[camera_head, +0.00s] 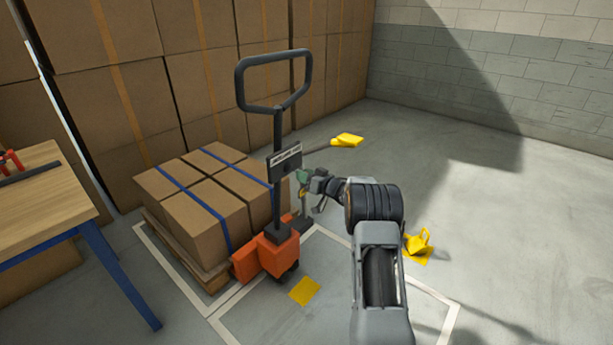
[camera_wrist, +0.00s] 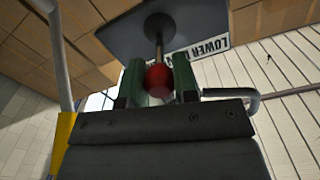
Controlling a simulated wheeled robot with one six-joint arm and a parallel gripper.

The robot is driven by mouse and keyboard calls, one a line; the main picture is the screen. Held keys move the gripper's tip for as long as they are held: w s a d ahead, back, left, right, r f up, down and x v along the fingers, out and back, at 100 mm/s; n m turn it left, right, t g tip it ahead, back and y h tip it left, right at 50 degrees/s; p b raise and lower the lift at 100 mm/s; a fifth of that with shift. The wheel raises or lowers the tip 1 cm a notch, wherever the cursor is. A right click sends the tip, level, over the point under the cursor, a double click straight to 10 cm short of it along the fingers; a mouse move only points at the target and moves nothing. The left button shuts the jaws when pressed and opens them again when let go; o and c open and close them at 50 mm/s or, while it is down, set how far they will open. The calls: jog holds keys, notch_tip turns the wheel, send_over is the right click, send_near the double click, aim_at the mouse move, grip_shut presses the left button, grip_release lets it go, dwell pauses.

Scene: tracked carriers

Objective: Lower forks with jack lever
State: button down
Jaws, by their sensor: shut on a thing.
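The orange pallet jack (camera_head: 268,255) stands upright in the middle of the head view with its black loop handle (camera_head: 277,130) raised. A dark plate with a white label (camera_head: 285,157) sits on the handle column. In the wrist view a label reading "LOWER" (camera_wrist: 210,48), partly covered, lies beside the jack lever, a thin rod with a red knob (camera_wrist: 158,80). My gripper (camera_head: 301,177) reaches the column from the right. Its green fingers (camera_wrist: 158,72) are shut on the red knob. The knob is hidden in the head view, and the forks are mostly hidden.
Strapped cartons (camera_head: 205,200) sit on a wooden pallet (camera_head: 190,262) left of the jack. A wooden table (camera_head: 40,195) stands at far left. Large stacked boxes line the back.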

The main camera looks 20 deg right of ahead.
jog(key=c, duration=0.9)
grip_release()
jog(key=shift+s, duration=0.1)
jog(key=p+v, duration=0.2)
jog(key=v, duration=1.1)
jog(key=shift+s+d, duration=0.15)
jog(key=shift+s, duration=0.15)
